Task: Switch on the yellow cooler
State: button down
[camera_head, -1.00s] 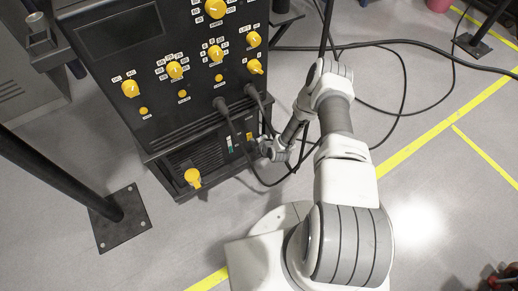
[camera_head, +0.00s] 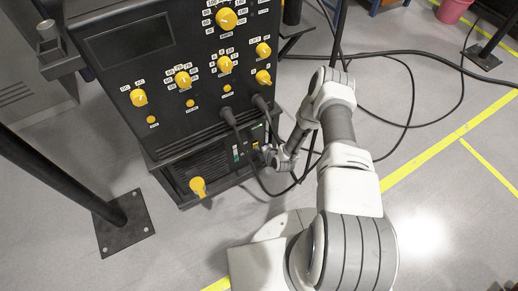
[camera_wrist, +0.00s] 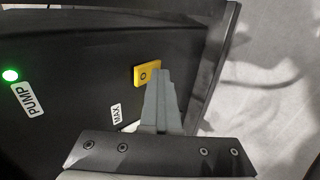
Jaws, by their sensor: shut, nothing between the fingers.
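The cooler (camera_head: 215,172) is the low black unit under the tall black machine, with a yellow knob (camera_head: 198,187) on its front. A small yellow switch (camera_wrist: 147,74), marked with a ring, sits on a dark panel in the wrist view. It also shows at the right of the cooler's front in the head view (camera_head: 256,146). My gripper (camera_wrist: 159,73) is shut and empty. Its fingertips overlap the right edge of the switch in the wrist view; I cannot tell whether they touch it. In the head view my gripper (camera_head: 266,150) is beside the switch, mostly hidden by my wrist.
Black cables (camera_head: 246,155) hang from the machine (camera_head: 130,65) close to my wrist. A dark post (camera_head: 125,212) stands front left. Floor at right is mostly clear.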

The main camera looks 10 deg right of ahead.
jog(key=shift+r, duration=0.2)
jog(key=shift+r+p, duration=0.6)
jog(key=shift+r, duration=0.05)
jog(key=shift+s, duration=0.2)
